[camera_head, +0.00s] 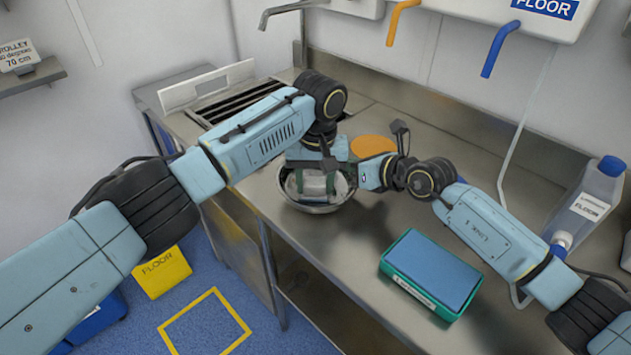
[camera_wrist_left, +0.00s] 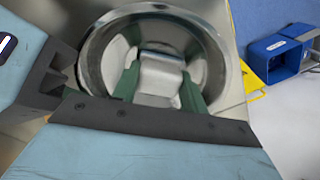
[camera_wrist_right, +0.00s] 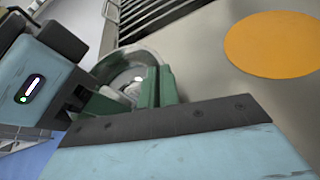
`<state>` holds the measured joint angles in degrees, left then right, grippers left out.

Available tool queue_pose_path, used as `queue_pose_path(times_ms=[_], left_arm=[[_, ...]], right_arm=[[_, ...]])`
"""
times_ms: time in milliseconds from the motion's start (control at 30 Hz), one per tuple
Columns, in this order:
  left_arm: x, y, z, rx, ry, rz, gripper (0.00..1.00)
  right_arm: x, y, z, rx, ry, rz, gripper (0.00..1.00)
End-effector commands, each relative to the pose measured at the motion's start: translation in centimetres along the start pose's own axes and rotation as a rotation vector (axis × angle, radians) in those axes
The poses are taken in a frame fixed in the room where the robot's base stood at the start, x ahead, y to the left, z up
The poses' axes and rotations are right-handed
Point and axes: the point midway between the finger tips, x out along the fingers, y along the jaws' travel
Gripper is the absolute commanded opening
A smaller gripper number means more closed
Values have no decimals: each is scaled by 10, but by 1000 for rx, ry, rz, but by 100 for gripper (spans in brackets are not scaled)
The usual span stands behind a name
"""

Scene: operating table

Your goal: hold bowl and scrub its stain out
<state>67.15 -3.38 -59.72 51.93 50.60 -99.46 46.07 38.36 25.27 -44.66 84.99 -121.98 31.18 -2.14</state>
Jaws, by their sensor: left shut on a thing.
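A shiny steel bowl (camera_head: 318,209) stands on the metal counter, and its round rim fills the left wrist view (camera_wrist_left: 213,62). My left gripper (camera_head: 314,181) points down into the bowl. Its green fingers are shut on a pale grey pad (camera_wrist_left: 161,75) inside the bowl. My right gripper (camera_head: 354,174) is at the bowl's right rim. Its green fingers (camera_wrist_right: 155,88) overlap the bowl (camera_wrist_right: 107,66) in the right wrist view; whether they grip the rim is hidden. No stain can be made out.
An orange disc (camera_head: 373,146) lies behind my right gripper. A green box with a blue top (camera_head: 430,273) is at the front right. A bottle (camera_head: 592,200) stands at the right, with taps above the counter. The front counter edge is close to the bowl.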

Motion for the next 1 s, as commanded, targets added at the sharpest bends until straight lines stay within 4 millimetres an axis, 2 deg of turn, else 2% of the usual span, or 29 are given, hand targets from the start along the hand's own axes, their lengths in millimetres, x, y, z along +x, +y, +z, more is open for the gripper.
queue_pose_path(times_ms=[33, 467, 1000], left_arm=[[0, -1, -2, -2, 0, 0, 25], [1, -9, -15, 0, 1, 0, 25], [1, 2, 5, 1, -1, 0, 25]], right_arm=[[1, 0, -5, 1, 9, 0, 0], [1, 0, -5, 1, 10, 0, 0], [1, 0, -5, 2, 11, 0, 0]])
